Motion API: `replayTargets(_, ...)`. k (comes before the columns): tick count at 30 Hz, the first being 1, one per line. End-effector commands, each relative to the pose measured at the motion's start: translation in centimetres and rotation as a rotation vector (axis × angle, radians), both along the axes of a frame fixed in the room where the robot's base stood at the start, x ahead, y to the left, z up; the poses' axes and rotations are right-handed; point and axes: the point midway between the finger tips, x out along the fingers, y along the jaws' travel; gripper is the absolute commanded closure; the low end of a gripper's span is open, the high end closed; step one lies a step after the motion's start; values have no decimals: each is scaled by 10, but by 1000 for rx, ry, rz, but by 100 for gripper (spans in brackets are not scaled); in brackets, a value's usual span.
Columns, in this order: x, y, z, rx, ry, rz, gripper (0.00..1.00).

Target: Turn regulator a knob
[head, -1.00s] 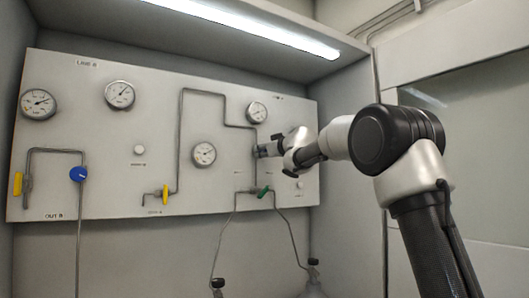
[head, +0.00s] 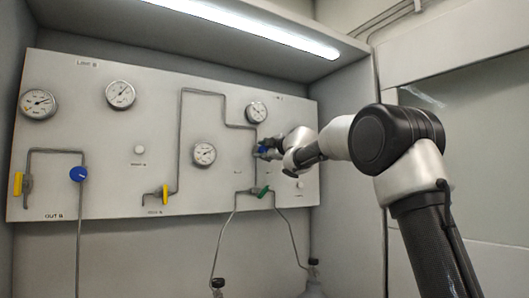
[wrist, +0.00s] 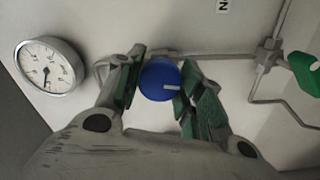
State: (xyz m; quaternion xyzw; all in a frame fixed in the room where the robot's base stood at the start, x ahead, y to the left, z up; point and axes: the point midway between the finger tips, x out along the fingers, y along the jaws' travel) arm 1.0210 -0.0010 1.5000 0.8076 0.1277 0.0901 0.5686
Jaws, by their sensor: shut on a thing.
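The regulator knob (wrist: 160,80) is a round blue knob with a white mark, seen face-on in the wrist view. In that view the mark points to the right. In the head view the blue knob (head: 263,149) shows on the pipe at the right part of the panel, partly covered by my gripper. My gripper (wrist: 158,88) has its green-padded fingers on either side of the knob, shut on it. In the head view my gripper (head: 270,150) reaches the panel from the right.
A gauge (wrist: 47,66) lies left of the fingers in the wrist view, and a green valve handle (wrist: 305,72) to the right. Another blue knob (head: 78,174) sits at the panel's far left, with a yellow handle (head: 19,184) beside it. Thin pipes run close to my gripper.

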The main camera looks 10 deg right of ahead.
Motion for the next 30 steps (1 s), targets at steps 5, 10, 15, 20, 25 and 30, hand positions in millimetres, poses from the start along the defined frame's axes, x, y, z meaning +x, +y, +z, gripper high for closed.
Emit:
replayTargets(5,0,0,-1,-158,-50,0,86)
replayTargets(10,0,0,-1,-313,-99,1,86)
replayTargets(15,0,1,-2,-467,-150,1,86)
replayTargets(20,0,1,-2,-610,-196,1,86)
replayTargets(25,0,1,-2,-761,-244,2,86)
replayTargets(30,0,1,-3,-896,-288,2,86)
